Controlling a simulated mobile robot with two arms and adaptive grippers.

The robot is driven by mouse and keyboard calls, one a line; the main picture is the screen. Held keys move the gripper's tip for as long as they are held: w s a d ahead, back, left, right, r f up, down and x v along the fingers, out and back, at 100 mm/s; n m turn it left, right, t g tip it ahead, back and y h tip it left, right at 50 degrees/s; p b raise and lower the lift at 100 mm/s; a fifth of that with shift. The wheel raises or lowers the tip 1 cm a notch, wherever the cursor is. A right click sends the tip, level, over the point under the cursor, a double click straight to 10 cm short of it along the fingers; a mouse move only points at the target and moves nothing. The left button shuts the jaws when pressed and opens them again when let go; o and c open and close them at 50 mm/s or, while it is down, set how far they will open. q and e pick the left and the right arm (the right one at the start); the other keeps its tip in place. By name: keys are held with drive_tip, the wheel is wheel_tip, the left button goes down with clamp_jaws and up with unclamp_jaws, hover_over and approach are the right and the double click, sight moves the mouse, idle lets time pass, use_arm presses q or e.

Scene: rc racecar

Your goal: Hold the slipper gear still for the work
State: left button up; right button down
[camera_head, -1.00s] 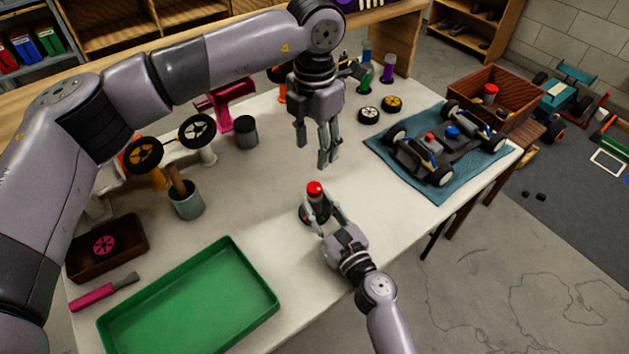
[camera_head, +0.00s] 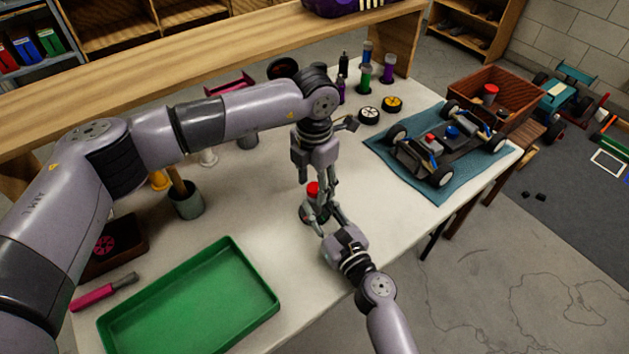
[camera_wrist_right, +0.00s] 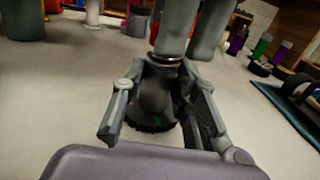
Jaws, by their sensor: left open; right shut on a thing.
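The slipper gear (camera_head: 306,213), a dark toothed disc with a grey post, stands on the white table under a red cap (camera_head: 313,188). In the right wrist view its dark toothed rim (camera_wrist_right: 150,126) rests on the tabletop. My right gripper (camera_head: 327,217) is shut on the slipper gear low down, one finger on each side. My left gripper (camera_head: 321,197) points down from above, open, its fingers beside the red cap. In the right wrist view the left gripper's fingers (camera_wrist_right: 190,35) hide much of the post and cap, so I cannot tell whether they touch.
A green tray (camera_head: 190,300) lies at the front left, with a pink-handled tool (camera_head: 95,298) beside it. A grey cup (camera_head: 186,203) stands behind. A car chassis (camera_head: 448,146) sits on a blue mat (camera_head: 390,168) at the right. The table between tray and gear is clear.

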sight(315, 187)
use_arm(q)
clamp_jaws()
drive_tip(key=shift+m, duration=1.8)
unclamp_jaws()
wheel_tip(315, 187, up, 12)
use_arm(e)
drive_tip(key=c, duration=1.2)
unclamp_jaws()
